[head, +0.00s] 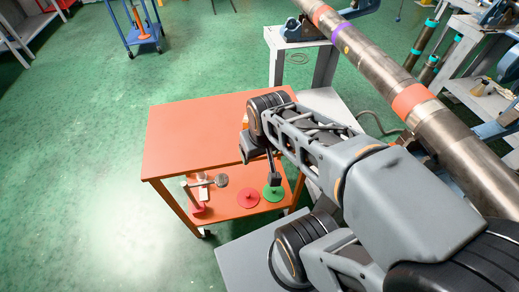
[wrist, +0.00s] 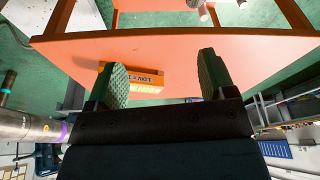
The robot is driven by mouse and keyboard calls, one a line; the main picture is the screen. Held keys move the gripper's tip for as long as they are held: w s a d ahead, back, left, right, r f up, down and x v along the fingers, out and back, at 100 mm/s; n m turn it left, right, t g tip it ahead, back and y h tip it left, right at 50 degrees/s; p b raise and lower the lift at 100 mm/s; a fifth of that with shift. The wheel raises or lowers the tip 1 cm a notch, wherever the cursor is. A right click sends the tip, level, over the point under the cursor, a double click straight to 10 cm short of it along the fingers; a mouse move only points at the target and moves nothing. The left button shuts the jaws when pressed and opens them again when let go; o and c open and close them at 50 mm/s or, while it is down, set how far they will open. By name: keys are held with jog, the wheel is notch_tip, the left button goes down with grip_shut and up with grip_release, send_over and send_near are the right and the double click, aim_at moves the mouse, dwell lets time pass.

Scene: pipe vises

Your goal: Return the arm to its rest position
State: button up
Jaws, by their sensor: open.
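My gripper (wrist: 162,72) is open in the wrist view, with its two green-faced fingers apart and nothing held between them. In the head view my arm reaches over the right side of an orange cart (head: 190,130), and its end hangs near the cart's front edge. The cart's top also fills much of the wrist view (wrist: 180,50). An orange box with dark lettering (wrist: 150,78) is on the cart top there, beside and partly behind the left finger, and not gripped. In the head view my arm hides most of that area.
The cart's lower shelf holds a red disc (head: 248,198), a green disc (head: 273,193) and a clamp-like tool (head: 205,183). A long steel pipe (head: 350,45) with coloured bands runs along the right in a blue vise (head: 300,29). Open green floor (head: 80,150) lies left.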

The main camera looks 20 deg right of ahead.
jog(key=shift+r, duration=0.1)
notch_tip(320, 180, up, 13)
jog(key=p, duration=1.2)
jog(key=shift+t, duration=0.3)
jog(key=shift+s+a, duration=0.1)
